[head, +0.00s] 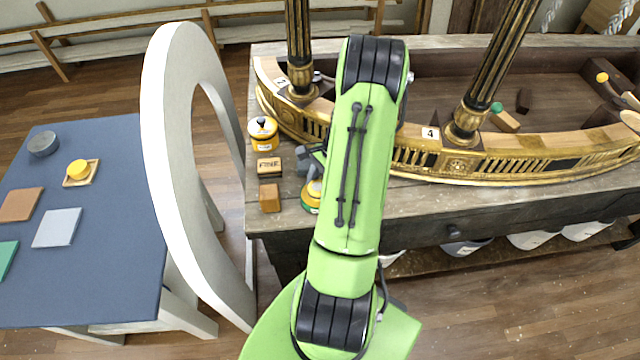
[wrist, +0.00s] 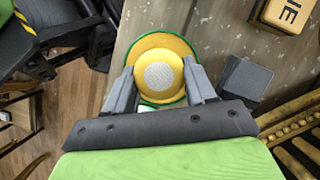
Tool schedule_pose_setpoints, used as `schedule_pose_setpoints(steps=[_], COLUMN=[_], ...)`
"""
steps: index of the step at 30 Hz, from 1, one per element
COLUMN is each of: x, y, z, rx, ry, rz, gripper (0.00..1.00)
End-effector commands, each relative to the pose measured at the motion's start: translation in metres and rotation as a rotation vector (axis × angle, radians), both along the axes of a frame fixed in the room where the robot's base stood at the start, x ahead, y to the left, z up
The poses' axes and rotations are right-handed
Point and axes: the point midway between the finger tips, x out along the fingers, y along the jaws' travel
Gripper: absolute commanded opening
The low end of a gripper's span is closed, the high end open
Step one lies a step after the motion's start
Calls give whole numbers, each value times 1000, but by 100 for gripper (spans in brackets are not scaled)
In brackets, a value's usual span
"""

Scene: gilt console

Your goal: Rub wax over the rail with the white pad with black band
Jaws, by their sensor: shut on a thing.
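My gripper (wrist: 158,84) is shut on the yellow knob of a round yellow tool (wrist: 160,48) with a green rim and a pale mesh disc on top. In the head view the tool (head: 312,192) is at the bench's left end, partly behind my arm, which hides most of my gripper. I cannot tell if it touches the bench. I do not see a white pad with black band in either view. The curved gilt rail (head: 500,166) runs along the console front, right of the tool. It also shows in the wrist view (wrist: 288,122).
Near the tool are a grey block (wrist: 245,79), a block lettered FINE (head: 268,167), a brown block (head: 270,198) and an orange tin (head: 263,131). A white arch (head: 158,150) stands between the bench and a blue table (head: 110,290) with several pads. Two gilt columns rise from the console.

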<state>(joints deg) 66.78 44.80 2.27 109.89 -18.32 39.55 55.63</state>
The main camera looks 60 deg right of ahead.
Motion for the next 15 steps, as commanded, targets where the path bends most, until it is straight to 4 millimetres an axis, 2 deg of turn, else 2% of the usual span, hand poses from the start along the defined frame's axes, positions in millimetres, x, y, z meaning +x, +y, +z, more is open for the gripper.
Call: schedule_pose_setpoints(steps=[15], x=[-1], y=[1], z=[3], rx=[3], ry=[4], rz=[-1], gripper=[22])
